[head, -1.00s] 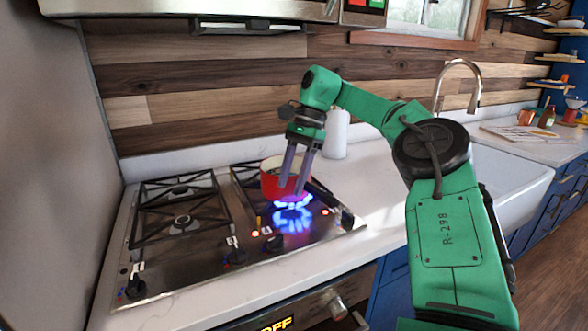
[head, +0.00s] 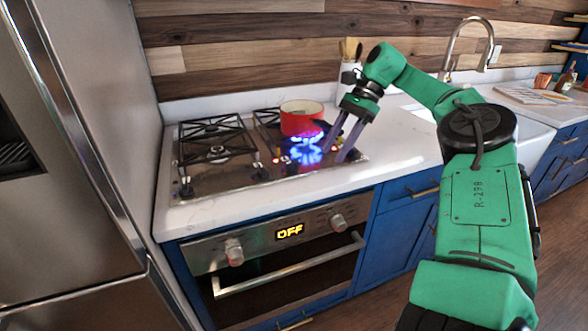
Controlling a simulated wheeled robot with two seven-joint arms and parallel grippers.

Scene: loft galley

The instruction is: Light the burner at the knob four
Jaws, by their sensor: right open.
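Blue flame (head: 306,154) burns at the right side, in front of and below a red pot (head: 300,120); I cannot tell how much is reflection. My right gripper (head: 341,150) is open, pointing down at the hob's right front end, right of the flame. Its fingers are around or beside the rightmost knob, which they largely hide; contact is unclear. My left gripper is not in view.
The oven (head: 285,255) below reads OFF and has a bar handle (head: 290,268). A steel fridge (head: 70,200) stands at the left. A white holder with brushes (head: 350,50) stands behind my gripper. Counter right of the hob is clear up to the sink (head: 535,135).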

